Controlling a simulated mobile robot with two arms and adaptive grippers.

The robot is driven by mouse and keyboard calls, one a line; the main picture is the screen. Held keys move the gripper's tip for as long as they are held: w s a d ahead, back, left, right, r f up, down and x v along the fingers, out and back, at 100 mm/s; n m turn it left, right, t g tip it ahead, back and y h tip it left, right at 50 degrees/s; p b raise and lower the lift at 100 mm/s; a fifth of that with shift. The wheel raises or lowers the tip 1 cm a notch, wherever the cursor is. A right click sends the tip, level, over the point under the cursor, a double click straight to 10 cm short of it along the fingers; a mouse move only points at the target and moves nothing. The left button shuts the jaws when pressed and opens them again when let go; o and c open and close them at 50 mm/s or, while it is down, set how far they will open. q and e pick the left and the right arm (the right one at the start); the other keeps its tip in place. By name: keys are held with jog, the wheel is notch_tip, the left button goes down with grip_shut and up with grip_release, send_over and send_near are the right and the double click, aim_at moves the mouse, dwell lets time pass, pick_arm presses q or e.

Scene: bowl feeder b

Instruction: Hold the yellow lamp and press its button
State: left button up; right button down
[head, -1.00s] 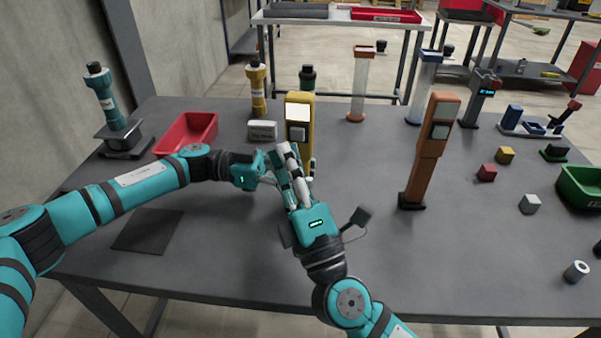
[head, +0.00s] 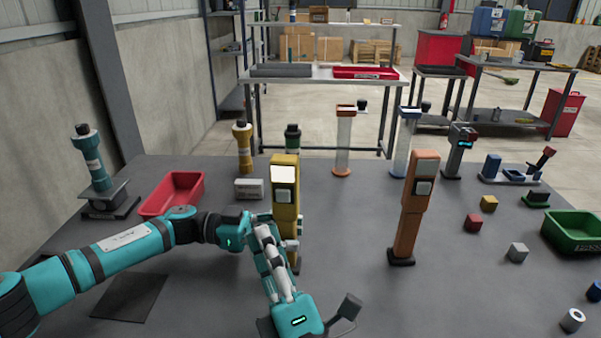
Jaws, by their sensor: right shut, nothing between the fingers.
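The yellow lamp (head: 284,208) stands upright at the middle of the table, with a bright white panel near its top. My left gripper (head: 288,238) reaches in from the left and is closed around the lower part of the lamp; parts of its fingers show to the right of the body. My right gripper (head: 263,228) comes up from the bottom, shut and empty. Its fingers are in front of the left gripper, close to the lamp's left side; I cannot tell whether they touch it. The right fingers partly hide the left gripper's fingers.
An orange lamp (head: 413,210) stands to the right. A red tray (head: 172,194), a small white box (head: 249,188) and a yellow post (head: 243,150) are left of and behind the yellow lamp. Small cubes and a green bin (head: 575,232) lie right. The table between the lamps is clear.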

pick_arm(q)
jog(key=shift+o, duration=0.8)
jog(key=a, duration=1.1)
jog(key=shift+w+a, duration=0.3)
jog(key=shift+w, duration=0.1)
jog(key=shift+w+a+f+b, duration=0.15)
jog(key=shift+a+b, duration=0.3)
jog(key=shift+a, duration=1.9)
jog(key=shift+w+a+b, duration=0.15)
jog(key=shift+a+b, duration=0.3)
jog(key=shift+a, duration=1.4)
jog(key=shift+r, duration=0.2)
